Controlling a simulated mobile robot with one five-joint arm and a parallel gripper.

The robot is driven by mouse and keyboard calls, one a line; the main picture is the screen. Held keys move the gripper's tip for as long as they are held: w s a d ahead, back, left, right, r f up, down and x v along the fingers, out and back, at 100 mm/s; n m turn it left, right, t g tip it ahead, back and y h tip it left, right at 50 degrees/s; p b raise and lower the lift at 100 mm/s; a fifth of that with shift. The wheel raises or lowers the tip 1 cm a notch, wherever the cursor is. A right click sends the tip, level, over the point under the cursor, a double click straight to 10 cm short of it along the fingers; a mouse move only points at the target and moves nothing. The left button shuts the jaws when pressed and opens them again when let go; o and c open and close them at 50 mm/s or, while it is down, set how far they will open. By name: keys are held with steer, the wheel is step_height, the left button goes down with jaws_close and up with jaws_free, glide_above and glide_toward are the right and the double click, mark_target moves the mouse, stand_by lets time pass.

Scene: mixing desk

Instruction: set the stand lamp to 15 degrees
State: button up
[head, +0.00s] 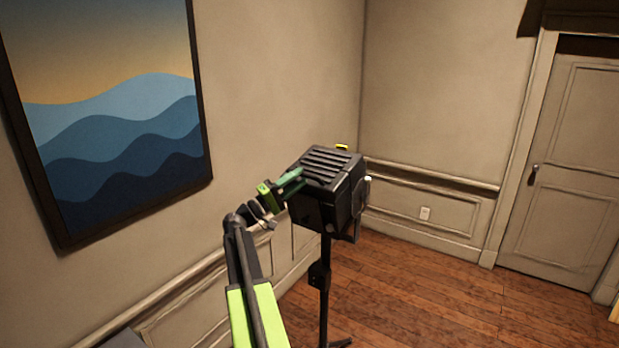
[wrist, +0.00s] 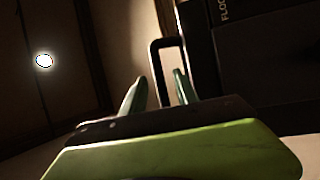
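The stand lamp (head: 322,167) is a black box-shaped head with a slotted top, on a thin black stand. Its head looks tilted in the head view. My gripper (head: 291,182) is at the lamp's left side, with its green fingers against or just in front of the housing. In the wrist view, my gripper (wrist: 159,77) has its two fingers apart, and a black loop-shaped handle (wrist: 167,43) shows between and beyond them. I cannot tell whether a finger touches it. The lamp's dark housing (wrist: 265,55) with partly cut-off lettering fills the right side.
The stand's pole (head: 325,285) goes down to a wooden floor (head: 430,300). A framed picture (head: 110,120) hangs on the left wall. A door (head: 565,180) is at the right. Open floor lies between lamp and door. A bright spot (wrist: 44,60) shows at left in the wrist view.

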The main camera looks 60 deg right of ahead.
steer(key=b+v, duration=0.3)
steer(key=v, duration=0.8)
steer(key=shift+a+b, duration=0.35)
steer(key=shift+w+f, duration=0.1)
